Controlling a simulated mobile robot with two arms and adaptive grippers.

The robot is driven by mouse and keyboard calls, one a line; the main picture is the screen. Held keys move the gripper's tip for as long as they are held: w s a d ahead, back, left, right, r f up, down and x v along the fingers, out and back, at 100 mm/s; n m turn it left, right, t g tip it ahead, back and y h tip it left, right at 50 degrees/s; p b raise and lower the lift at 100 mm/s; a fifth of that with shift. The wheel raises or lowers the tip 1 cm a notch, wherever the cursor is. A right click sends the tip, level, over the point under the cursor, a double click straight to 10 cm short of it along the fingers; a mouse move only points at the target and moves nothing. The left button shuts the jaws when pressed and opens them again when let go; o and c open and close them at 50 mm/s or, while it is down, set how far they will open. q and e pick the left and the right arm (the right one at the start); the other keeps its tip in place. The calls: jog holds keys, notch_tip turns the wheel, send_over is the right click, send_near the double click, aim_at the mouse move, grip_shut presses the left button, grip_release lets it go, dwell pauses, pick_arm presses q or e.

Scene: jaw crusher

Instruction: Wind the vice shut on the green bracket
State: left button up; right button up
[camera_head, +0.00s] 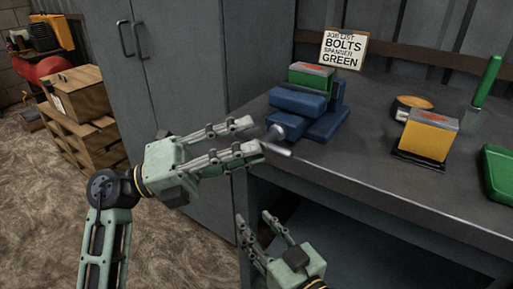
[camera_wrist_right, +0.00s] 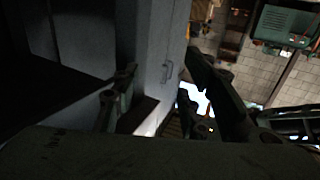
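The blue vice (camera_head: 322,126) stands on the grey bench near its left front corner. The green bracket (camera_head: 311,79), with a grey and orange top, sits between its jaws; I cannot tell how tightly. The vice's round metal screw end (camera_head: 277,132) faces left, and a thin pale handle bar (camera_head: 279,151) slants by it. My left gripper (camera_head: 256,136) is open just left of the screw end, its lower fingertip close to or touching the bar. My right gripper (camera_head: 254,217) is open and empty, low in front of the bench; its spread fingers also show in the right wrist view (camera_wrist_right: 160,95).
A sign (camera_head: 343,50) reads "JOB LIST BOLTS SPANNER GREEN". A yellow block (camera_head: 426,140) on a black base, a round orange-topped item (camera_head: 412,103), a green upright handle (camera_head: 487,80) and a green tray (camera_head: 498,172) stand to the right. A grey cabinet (camera_head: 190,60) is left.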

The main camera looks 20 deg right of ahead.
aim_at(270, 138)
pick_arm(q)
jog(key=shift+x, duration=1.2)
jog(key=shift+r, duration=0.1)
grip_shut()
